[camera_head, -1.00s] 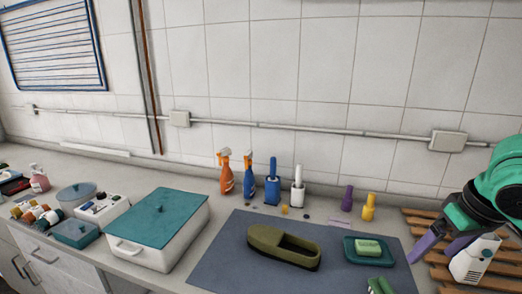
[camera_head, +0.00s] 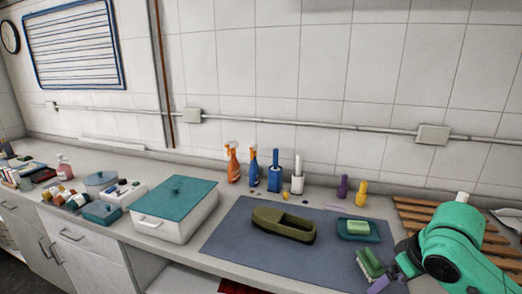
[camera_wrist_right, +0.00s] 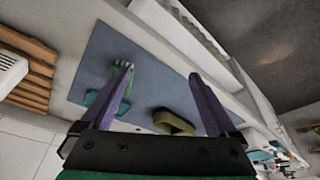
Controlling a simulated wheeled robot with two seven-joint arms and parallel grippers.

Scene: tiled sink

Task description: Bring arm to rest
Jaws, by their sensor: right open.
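My right arm comes in at the lower right of the head view. Its green forearm reaches over the counter, and its purple-fingered gripper (camera_head: 385,281) is low near the mat's right front corner. In the right wrist view the two purple fingers (camera_wrist_right: 160,75) are spread apart with nothing between them but the mat below. A green brush (camera_head: 370,263) lies close to the gripper in the head view; I cannot tell whether they touch. My left gripper is not in view.
A blue-grey mat (camera_head: 235,240) holds an olive shoe-shaped tray (camera_head: 283,226) and a teal dish (camera_head: 345,235) with green soap (camera_head: 357,227). Spray bottles (camera_head: 233,165) stand behind. A wooden rack (camera_head: 415,213) is at right, a lidded white box (camera_head: 165,228) at left.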

